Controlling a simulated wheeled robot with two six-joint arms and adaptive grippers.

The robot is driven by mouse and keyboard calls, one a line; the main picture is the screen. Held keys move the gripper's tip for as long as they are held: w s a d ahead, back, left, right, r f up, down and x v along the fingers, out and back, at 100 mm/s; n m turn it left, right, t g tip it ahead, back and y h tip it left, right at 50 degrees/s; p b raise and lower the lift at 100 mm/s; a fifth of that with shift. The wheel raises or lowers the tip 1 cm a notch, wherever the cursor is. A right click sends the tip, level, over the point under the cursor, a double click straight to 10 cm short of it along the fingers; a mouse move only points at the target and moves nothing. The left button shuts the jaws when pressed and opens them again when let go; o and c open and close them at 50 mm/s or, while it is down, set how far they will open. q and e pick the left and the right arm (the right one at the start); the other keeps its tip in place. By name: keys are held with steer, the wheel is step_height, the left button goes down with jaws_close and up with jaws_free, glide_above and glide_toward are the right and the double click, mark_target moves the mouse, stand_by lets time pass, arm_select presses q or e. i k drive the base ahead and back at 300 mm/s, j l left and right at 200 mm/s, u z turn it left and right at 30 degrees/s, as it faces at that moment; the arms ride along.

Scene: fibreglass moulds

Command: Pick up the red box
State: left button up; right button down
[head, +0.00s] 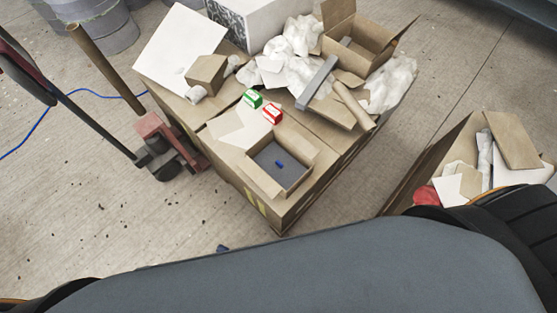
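A small red box (273,114) with a white patch sits on the large cardboard carton (270,205), near the middle of its top. It lies just right of and in front of a similar green box (252,99), with a small gap at most. An open shallow cardboard box (303,174) is in front of it, with a dark bottom and a small blue item (280,165) inside. Neither of my grippers is in view.
White sheets, crumpled paper (300,75), a grey bar (316,83), a cardboard tube (352,105) and an open box (358,40) crowd the carton's back and right. A red-based handcart (162,135) stands left. Another filled carton (425,165) stands right.

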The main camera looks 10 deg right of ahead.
mark_target(272, 113)
steer(key=i+j+z, duration=0.1)
steer(key=j, duration=0.6)
steer(key=i+j, duration=0.1)
steer(key=j, duration=0.55)
steer(key=j+z, duration=0.15)
steer(key=j, duration=0.55)
steer(key=i, duration=0.05)
